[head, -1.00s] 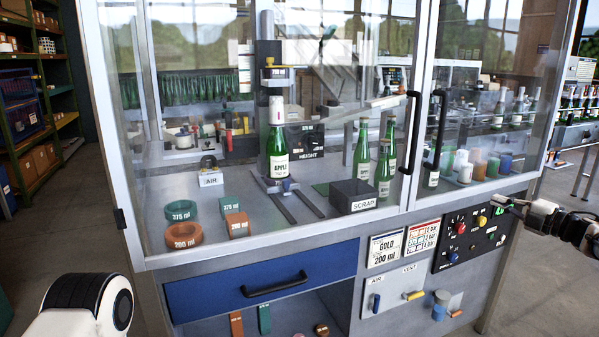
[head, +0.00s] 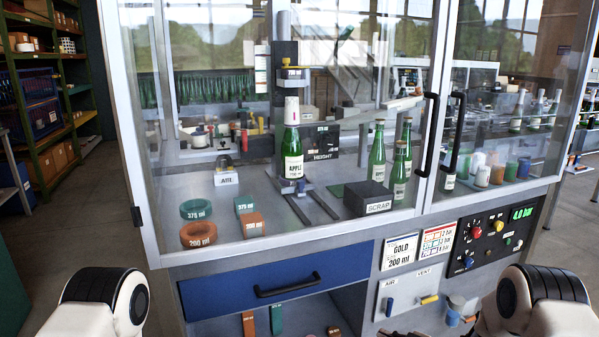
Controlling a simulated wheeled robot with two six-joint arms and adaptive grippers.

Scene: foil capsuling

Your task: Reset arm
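My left arm (head: 105,300) shows only as a white and black link at the lower left edge. My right arm (head: 540,298) shows as a similar link at the lower right, in front of the cabinet's lower right part. Neither gripper's fingers can be made out; both lie below the picture. Behind the glass, a green bottle (head: 292,160) with a white capsule on its neck stands upright under the height post (head: 288,92). The cabinet doors look shut.
The control panel (head: 490,238) with knobs and a green display is at the right. Below are the air and vent levers (head: 408,300) and a blue drawer (head: 270,280). Behind the glass are a scrap box (head: 368,199), green bottles (head: 400,165) and rings (head: 198,234).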

